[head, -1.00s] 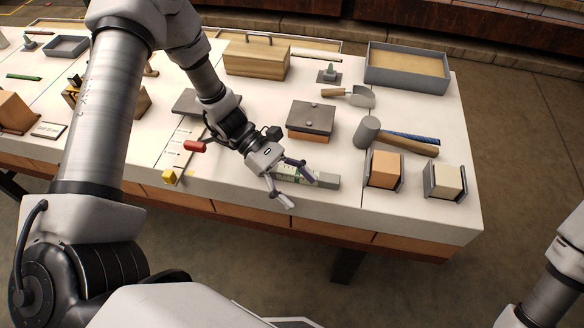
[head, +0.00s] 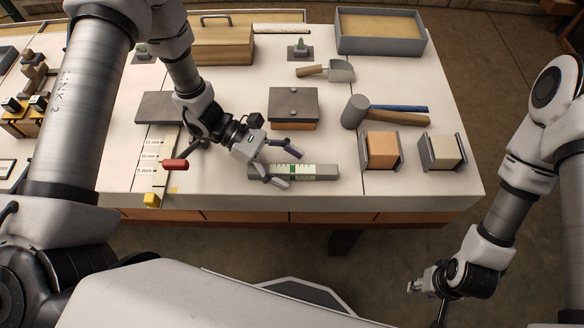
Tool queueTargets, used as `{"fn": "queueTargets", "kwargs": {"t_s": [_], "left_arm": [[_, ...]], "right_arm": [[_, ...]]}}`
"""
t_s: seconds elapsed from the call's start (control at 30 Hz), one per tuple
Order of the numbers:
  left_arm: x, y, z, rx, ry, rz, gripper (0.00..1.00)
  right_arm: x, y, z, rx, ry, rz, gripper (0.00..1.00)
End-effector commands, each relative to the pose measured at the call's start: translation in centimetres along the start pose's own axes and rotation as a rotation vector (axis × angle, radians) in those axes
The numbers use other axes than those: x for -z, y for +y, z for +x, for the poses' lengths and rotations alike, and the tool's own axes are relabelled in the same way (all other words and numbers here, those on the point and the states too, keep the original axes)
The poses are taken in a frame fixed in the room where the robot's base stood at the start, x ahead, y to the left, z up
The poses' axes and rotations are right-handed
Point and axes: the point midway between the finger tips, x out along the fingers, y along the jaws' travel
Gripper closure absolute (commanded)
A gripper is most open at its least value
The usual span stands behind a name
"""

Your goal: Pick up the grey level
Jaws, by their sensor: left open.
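The grey level (head: 325,172) lies flat near the front edge of the white table, long side running left to right. A green and white marked section sits at its middle. My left gripper (head: 295,169) is open, its two fingers pointing right, and appears over the left part of the level, partly covering it. Its fingers do not hold the level; whether they touch it I cannot tell. My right gripper (head: 428,293) hangs low at the right, in front of the table and well away from the level; its jaws are too small and dark to read.
A dark-lidded brick block (head: 293,104) stands behind the level. A mallet (head: 356,112) and two blocks in grey holders, one orange (head: 382,150) and one cream (head: 446,152), are to the right. A scale strip with a red handle (head: 174,165) lies left. A grey tray (head: 381,46) is at the back.

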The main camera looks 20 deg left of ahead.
Motion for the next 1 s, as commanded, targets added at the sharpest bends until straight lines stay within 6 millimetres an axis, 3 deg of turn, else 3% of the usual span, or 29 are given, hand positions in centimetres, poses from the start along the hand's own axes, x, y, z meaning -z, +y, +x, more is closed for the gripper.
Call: {"fn": "queueTargets", "kwargs": {"t_s": [0.1,0.3,0.77,0.87,1.0], "left_arm": [[0.0,0.0,0.0,0.0,0.0,0.0,0.28],[0.0,0.0,-0.1,0.0,0.0,0.001,0.99],[-0.3,0.0,-0.2,0.0,0.0,0.002,1.0],[-1.3,0.1,-0.6,0.0,-0.001,0.003,1.0],[-4.1,0.1,-1.8,-0.002,-0.001,0.005,1.0]], "right_arm": [[0.0,0.0,0.0,0.0,0.0,0.0,0.6],[0.0,0.0,0.0,0.0,0.0,0.0,0.6],[0.0,0.0,0.0,0.0,0.0,0.0,0.6],[0.0,0.0,0.0,0.0,0.0,0.0,0.6],[0.0,0.0,0.0,0.0,0.0,0.0,0.6]]}}
